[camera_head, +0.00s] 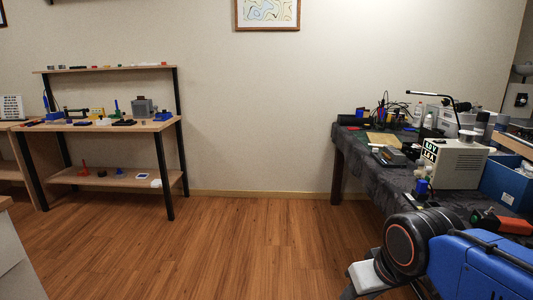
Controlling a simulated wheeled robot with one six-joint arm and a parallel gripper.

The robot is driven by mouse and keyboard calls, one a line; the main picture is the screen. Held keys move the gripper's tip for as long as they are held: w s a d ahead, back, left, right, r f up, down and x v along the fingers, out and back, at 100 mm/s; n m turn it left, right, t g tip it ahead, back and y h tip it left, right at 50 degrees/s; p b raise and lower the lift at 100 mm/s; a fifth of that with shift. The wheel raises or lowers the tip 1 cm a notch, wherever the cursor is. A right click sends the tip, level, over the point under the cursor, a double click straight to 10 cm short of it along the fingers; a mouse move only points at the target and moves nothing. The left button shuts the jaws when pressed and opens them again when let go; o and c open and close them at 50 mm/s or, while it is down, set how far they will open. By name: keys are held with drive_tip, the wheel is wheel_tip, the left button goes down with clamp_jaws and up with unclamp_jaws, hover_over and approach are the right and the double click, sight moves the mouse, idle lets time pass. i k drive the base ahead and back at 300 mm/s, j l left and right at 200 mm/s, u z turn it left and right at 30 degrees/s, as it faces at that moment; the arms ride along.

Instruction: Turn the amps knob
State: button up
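A pale box-shaped unit (453,163), seemingly a power supply, stands on the dark-covered bench at the right. Its front has a black label or display (429,150) with white characters, too small to read surely. Small knobs are too small to make out, so I cannot point to the amps knob. My arm, blue and black, fills the lower right corner. A grey-white part at its end, probably my gripper (364,280), is low over the floor in front of the bench, well apart from the unit. Its fingers are cut off or unclear, so its opening cannot be told.
The bench (352,131) also holds cables, a blue bin (508,183), a red-orange tool (510,224) and a small blue-topped item (422,188). A wooden shelf (95,126) with small parts stands at the left. The wood floor (260,245) between is clear.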

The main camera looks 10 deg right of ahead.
sight(416, 172)
drive_tip(key=i+j, duration=0.15)
drive_tip(key=i, duration=0.3)
drive_tip(key=i+j, duration=0.15)
drive_tip(key=i, duration=0.35)
drive_tip(key=i+j, duration=0.15)
drive_tip(key=i, duration=0.3)
drive_tip(key=i+j, duration=0.2)
drive_tip(key=i, duration=0.3)
drive_tip(key=i+z, duration=0.15)
drive_tip(key=z, duration=0.35)
drive_tip(key=i+j+z, duration=0.1)
drive_tip(key=z, duration=0.4)
drive_tip(key=i+j+z, duration=0.1)
drive_tip(key=z, duration=1.4)
drive_tip(key=k+j, duration=0.05)
